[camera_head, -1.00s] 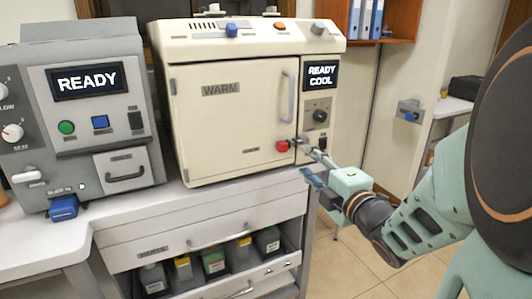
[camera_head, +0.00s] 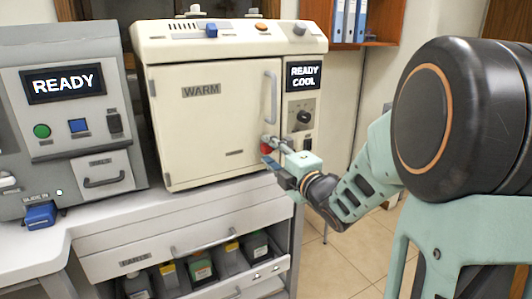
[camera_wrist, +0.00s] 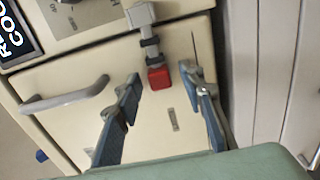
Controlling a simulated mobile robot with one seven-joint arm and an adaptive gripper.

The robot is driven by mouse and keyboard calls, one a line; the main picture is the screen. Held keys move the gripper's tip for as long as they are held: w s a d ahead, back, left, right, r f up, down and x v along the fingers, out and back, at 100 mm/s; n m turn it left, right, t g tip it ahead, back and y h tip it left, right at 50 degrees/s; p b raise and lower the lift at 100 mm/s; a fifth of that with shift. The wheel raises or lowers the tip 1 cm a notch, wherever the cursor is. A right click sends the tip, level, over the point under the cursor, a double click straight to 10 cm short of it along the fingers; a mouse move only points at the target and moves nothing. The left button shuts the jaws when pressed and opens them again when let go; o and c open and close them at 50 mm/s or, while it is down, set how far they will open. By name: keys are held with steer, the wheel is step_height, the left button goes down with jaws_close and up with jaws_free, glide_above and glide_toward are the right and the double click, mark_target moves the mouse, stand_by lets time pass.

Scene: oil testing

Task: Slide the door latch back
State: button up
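The door latch (camera_head: 283,143) is a grey metal bar at the right edge of the cream oven door (camera_head: 210,125), below the door handle. Its red knob (camera_wrist: 159,79) is clear in the wrist view. In the head view the knob (camera_head: 267,148) is partly hidden by my fingers. My gripper (camera_head: 273,160) is at the latch. In the wrist view its two blue-grey fingers (camera_wrist: 160,86) are spread apart, one on each side of the red knob with gaps, and hold nothing. The door looks shut.
The curved door handle (camera_wrist: 66,97) is close to my gripper. A grey machine (camera_head: 70,120) with a READY screen stands at the left. Below the oven, an open drawer (camera_head: 265,270) holds several bottles. The floor at the right is partly clear.

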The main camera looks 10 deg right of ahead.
mark_target(250, 149)
steer(key=shift+w, duration=0.15)
steer(key=shift+c, duration=0.3)
jaws_close()
steer(key=a+b, duration=0.1)
steer(key=s+a+b, duration=0.1)
steer(key=a, duration=0.1)
steer(key=shift+a+f+b, duration=0.1)
steer(key=shift+a+b, duration=0.05)
steer(key=shift+b, duration=0.15)
steer(key=shift+s+a, duration=0.1)
steer(key=shift+a, duration=0.15)
steer(key=shift+o, duration=0.3)
jaws_free()
steer(key=shift+a, duration=0.1)
